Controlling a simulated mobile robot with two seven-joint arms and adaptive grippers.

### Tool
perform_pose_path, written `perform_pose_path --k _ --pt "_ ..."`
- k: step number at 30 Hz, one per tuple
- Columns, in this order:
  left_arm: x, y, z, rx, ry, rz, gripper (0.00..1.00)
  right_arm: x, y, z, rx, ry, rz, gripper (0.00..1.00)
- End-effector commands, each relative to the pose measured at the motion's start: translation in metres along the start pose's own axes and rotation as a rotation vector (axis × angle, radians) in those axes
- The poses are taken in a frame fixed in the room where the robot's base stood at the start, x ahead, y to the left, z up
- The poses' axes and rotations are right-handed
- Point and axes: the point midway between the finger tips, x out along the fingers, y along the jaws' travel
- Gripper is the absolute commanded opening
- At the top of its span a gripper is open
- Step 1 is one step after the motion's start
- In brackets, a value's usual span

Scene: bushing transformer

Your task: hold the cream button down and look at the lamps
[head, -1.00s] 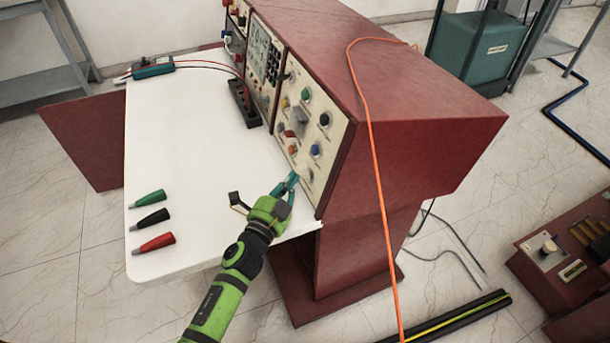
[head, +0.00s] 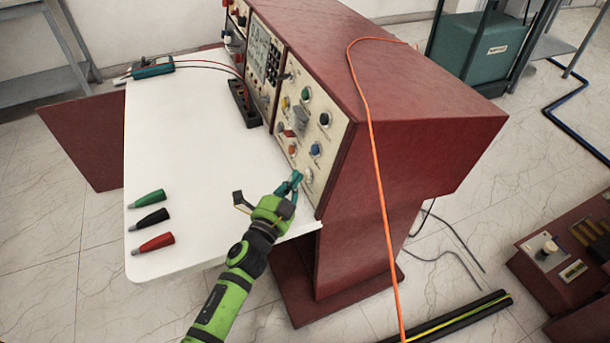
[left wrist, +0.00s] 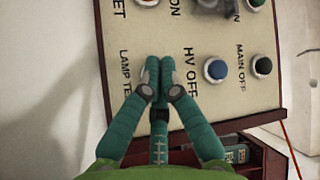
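The cream button (head: 308,174) sits low on the cream control panel (head: 333,137), right beside the fingertips of my left gripper (head: 296,179). The left wrist view shows the fingertips (left wrist: 155,70) together over the panel, at the "LAMP TE..." lettering, with nothing seen between them. They hide the button there; I cannot tell whether they touch or press it. Above are a yellow lamp (head: 285,103), a green one (head: 305,95) and other coloured round fittings; I cannot tell whether any is lit. My right gripper is out of view.
A blue button (left wrist: 216,70) and a black button (left wrist: 262,66) are close to my fingers. An orange cable (head: 379,190) hangs over the red cabinet.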

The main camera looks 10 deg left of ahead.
Motion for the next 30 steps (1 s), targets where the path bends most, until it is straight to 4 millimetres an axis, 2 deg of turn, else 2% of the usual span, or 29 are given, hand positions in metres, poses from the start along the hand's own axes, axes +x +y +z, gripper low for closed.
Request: perform_pose_path --k 30 --pt "0.0062 0.0044 -0.0049 -0.001 0.001 0.000 0.00 0.0039 -0.0003 0.0006 0.000 0.000 0.000 0.00"
